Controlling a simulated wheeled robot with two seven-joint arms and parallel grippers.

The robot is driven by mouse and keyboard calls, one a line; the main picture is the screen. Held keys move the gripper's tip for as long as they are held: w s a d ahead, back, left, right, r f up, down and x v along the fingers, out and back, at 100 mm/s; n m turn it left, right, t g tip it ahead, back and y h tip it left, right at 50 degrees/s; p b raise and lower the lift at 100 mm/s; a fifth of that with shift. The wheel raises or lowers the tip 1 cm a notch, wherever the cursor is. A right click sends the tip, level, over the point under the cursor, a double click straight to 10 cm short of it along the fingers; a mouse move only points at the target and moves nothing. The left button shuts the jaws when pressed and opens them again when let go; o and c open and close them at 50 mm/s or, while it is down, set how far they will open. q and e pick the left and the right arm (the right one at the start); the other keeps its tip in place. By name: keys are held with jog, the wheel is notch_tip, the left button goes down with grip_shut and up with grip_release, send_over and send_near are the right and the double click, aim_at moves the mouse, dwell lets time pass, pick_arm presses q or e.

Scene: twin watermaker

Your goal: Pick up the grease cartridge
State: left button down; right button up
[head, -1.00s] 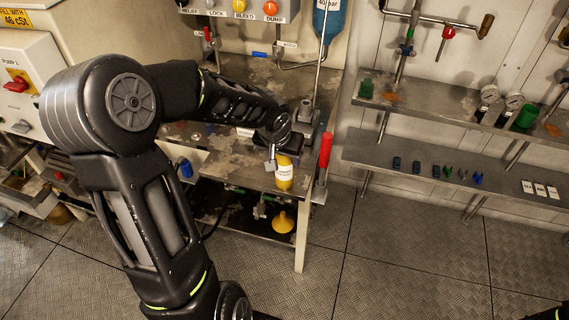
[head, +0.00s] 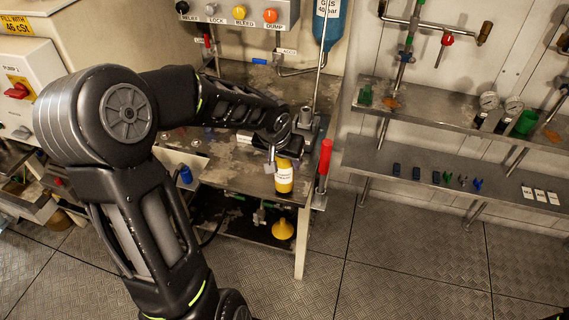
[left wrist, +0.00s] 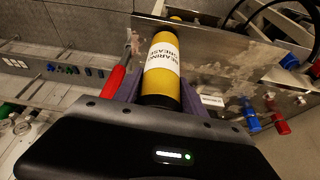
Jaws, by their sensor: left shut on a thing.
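The grease cartridge (head: 284,180) is a yellow cylinder with a white label, near the front right corner of the steel bench (head: 232,183). My left gripper (head: 277,157) reaches over the bench and is shut on it. In the left wrist view the cartridge (left wrist: 163,62) lies between the two purple fingers, its label reading bearing grease. In the head view it looks upright; whether its bottom is clear of the bench top is hard to tell. My right gripper is out of view.
A red-handled lever (head: 325,160) stands just right of the cartridge. A yellow funnel (head: 283,229) is on the lower shelf. A blue gas bottle (head: 328,25) hangs behind. Wall shelves (head: 450,178) with small parts are at the right. The floor in front is clear.

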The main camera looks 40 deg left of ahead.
pick_arm(q)
notch_tip(320, 180, up, 9)
jog(key=shift+f, duration=0.15)
